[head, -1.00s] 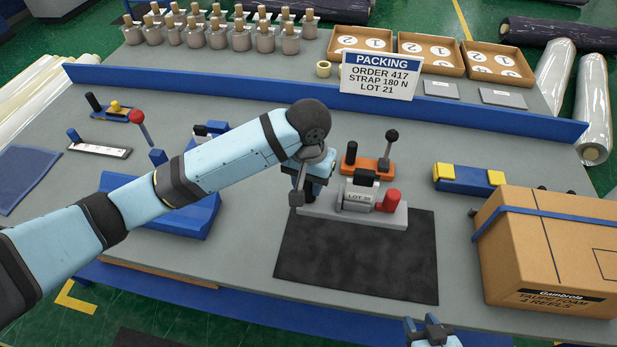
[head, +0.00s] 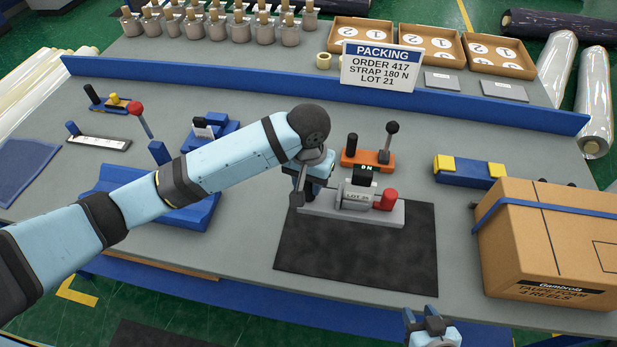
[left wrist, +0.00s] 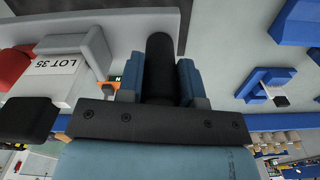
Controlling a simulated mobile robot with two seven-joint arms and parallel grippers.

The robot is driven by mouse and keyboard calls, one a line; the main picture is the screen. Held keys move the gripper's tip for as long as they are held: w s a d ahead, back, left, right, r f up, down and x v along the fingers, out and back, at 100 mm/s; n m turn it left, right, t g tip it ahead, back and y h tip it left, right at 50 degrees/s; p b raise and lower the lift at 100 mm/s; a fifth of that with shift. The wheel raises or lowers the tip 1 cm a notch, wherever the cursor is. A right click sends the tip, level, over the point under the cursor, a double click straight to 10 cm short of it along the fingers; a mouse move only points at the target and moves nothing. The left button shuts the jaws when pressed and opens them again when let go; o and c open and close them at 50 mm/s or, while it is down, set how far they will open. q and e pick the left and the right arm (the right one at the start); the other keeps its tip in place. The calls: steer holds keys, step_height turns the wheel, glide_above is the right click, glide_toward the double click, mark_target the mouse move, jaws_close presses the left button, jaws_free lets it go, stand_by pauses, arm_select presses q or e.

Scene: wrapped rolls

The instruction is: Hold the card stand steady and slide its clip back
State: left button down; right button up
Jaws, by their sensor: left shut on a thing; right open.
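A grey fixture (head: 318,208) with a block labelled LOT 35 (head: 357,200) and a red knob (head: 389,199) stands at the back of a dark mat. My left gripper (left wrist: 160,85) is shut on the fixture's black upright post (left wrist: 160,55), with a blue finger on each side. The wrist hides much of this grip in the head view. A small blue stand with a pale card (head: 203,130) sits behind my left forearm, apart from the grippers; I cannot tell which part is its clip. My right gripper (head: 425,318) is open and empty at the front edge.
The dark mat (head: 350,258) is clear in front. An orange unit with a lever (head: 368,160) stands behind the fixture. A cardboard box (head: 545,245) and a blue-yellow block (head: 468,172) are at the right. A blue tray (head: 185,212) lies under my left arm.

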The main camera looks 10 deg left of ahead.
mark_target(309, 197)
arm_select(q)
steer(key=shift+f+b, duration=0.35)
steer(key=shift+f, duration=2.6)
steer(key=shift+f+b, duration=0.9)
steer(key=shift+f, duration=3.65)
